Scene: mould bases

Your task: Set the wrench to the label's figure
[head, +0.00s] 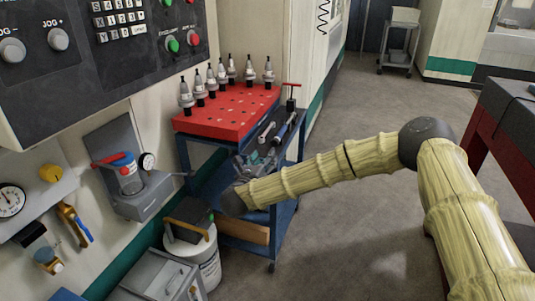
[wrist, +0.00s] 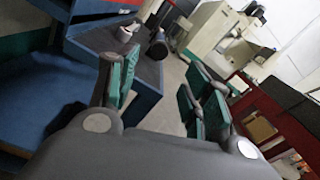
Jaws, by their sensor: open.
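What looks like the wrench (head: 284,131), a slim tool with a dark blue grip, lies on the blue cart's right-hand ledge. A dark round end (wrist: 158,46), perhaps of this tool, shows past my fingers in the wrist view. My gripper (head: 255,160) is low beside the cart's front, just short of the tools. In the wrist view my gripper (wrist: 160,88) has its green-padded fingers spread wide with nothing between them. I cannot make out the label, its figure or the wrench's scale.
The blue cart (head: 279,222) carries a red rack (head: 222,129) with several tool holders. A red-handled tool (head: 291,97) stands at its far corner. A white bucket (head: 208,262) stands at its front left. A red bench (head: 487,139) is at right. Grey floor between is clear.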

